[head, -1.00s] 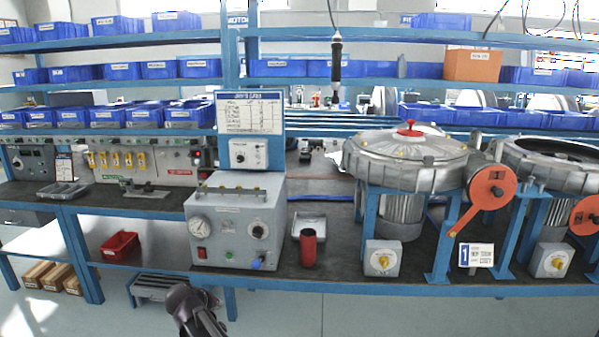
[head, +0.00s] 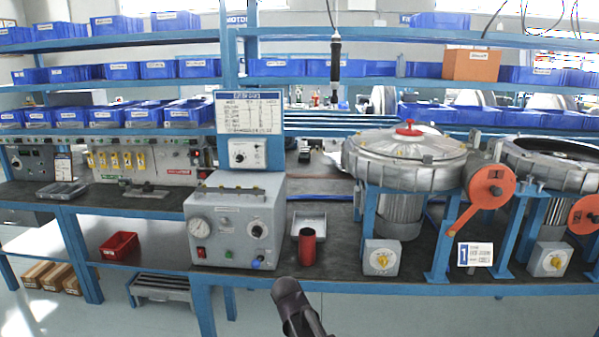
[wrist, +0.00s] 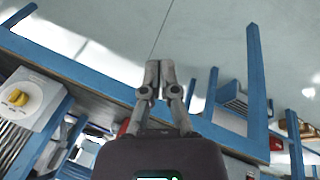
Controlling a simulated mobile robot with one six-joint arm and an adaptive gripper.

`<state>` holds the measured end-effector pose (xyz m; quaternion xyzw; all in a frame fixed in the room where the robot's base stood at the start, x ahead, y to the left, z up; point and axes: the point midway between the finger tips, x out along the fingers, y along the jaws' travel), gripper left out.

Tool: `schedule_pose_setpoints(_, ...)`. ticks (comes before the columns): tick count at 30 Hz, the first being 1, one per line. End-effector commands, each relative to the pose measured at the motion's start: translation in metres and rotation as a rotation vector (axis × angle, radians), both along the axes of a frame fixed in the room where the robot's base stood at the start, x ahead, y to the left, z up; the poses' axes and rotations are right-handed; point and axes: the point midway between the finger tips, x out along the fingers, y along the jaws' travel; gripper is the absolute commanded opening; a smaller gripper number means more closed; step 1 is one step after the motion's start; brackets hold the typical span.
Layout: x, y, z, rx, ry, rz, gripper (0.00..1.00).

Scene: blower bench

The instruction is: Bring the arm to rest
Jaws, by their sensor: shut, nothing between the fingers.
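My gripper (wrist: 160,75) shows in the wrist view with its two grey fingers together and nothing between them. It hangs over open floor in front of the bench. In the head view a dark part of my arm (head: 296,308) stands at the bottom middle, below the bench's front edge. I cannot make out the fingers there.
The blue-framed bench (head: 335,272) carries a grey gauge box (head: 235,222), a red cylinder (head: 307,247) and a blower with a silver lid (head: 408,160). A red bin (head: 119,245) sits on the lower shelf. The floor in front is clear.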

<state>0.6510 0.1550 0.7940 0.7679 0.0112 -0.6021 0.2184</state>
Motion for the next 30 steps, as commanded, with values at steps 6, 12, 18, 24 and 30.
schedule_pose_setpoints(6, -0.034, -0.062, -0.007, 0.081, 0.083, -0.115, 0.00)
schedule_pose_setpoints(12, -0.065, -0.106, -0.011, 0.163, 0.150, -0.206, 0.00)
schedule_pose_setpoints(18, -0.089, -0.133, -0.013, 0.229, 0.196, -0.270, 0.00)
schedule_pose_setpoints(24, -0.108, -0.151, -0.013, 0.279, 0.226, -0.315, 0.00)
schedule_pose_setpoints(30, -0.114, -0.156, 0.003, 0.298, 0.238, -0.329, 0.00)
